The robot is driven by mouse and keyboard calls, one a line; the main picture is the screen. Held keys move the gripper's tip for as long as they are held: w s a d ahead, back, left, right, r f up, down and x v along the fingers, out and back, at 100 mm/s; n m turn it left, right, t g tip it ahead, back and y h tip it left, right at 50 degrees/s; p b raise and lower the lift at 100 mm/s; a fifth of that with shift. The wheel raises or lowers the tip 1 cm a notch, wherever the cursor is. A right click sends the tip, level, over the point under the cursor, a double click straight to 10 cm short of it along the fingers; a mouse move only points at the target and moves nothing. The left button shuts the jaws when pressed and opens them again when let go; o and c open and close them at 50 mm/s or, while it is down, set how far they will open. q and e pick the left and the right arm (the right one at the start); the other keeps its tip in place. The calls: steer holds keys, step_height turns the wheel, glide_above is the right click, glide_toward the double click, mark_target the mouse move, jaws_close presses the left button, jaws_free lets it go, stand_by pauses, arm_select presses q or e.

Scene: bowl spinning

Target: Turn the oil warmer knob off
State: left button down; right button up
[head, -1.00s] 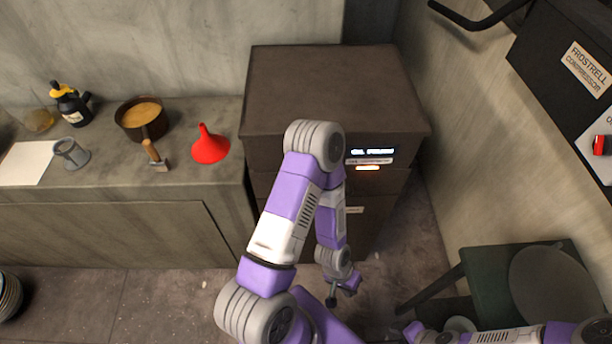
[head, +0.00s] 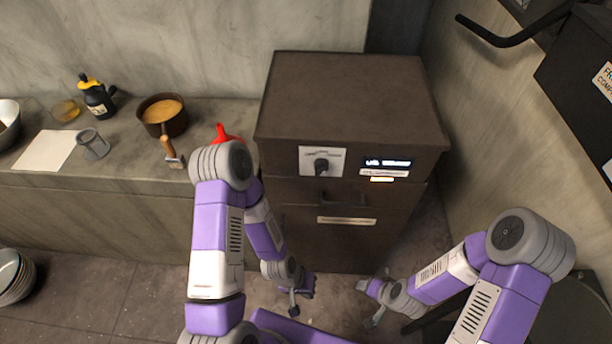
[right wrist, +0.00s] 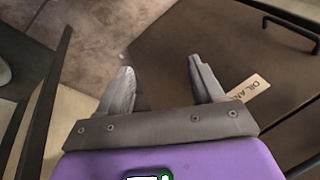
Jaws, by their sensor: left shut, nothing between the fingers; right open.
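The oil warmer (head: 350,100) is a dark brown cabinet in the middle of the head view. Its black knob (head: 321,166) sits on a white plate on the upper front, left of a lit display (head: 387,163). My left gripper (head: 293,308) is shut and empty, low in front of the cabinet, below the knob and apart from it. My right gripper (head: 368,303) is low in front of the cabinet, to the right; in the right wrist view its fingers (right wrist: 160,82) are open and empty, with the cabinet front beyond them.
A counter (head: 110,175) at left holds a pot (head: 163,115), a red funnel (head: 222,133), a brush (head: 169,150), a grey mug (head: 93,144) and a bottle (head: 97,97). A drawer handle (head: 343,201) sits below the knob.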

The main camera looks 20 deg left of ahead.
steer(key=w+a+r+n+t+b, duration=0.1)
steer(key=w+a+r+t+b, duration=0.1)
steer(key=w+a+r+t, duration=0.45)
steer(key=n+t+y+b, duration=0.2)
steer(key=t+b, duration=0.3)
steer(key=t, duration=0.3)
glide_toward(321, 174)
steer(key=w, duration=0.3)
steer(key=shift+y, duration=0.4)
steer(key=x, duration=0.7)
steer(key=shift+s+a+b, duration=0.1)
steer(key=shift+a+b, duration=0.1)
steer(key=shift+b, duration=0.1)
steer(key=shift+c, duration=0.4)
steer(key=shift+n, duration=0.3)
steer(key=c, duration=1)
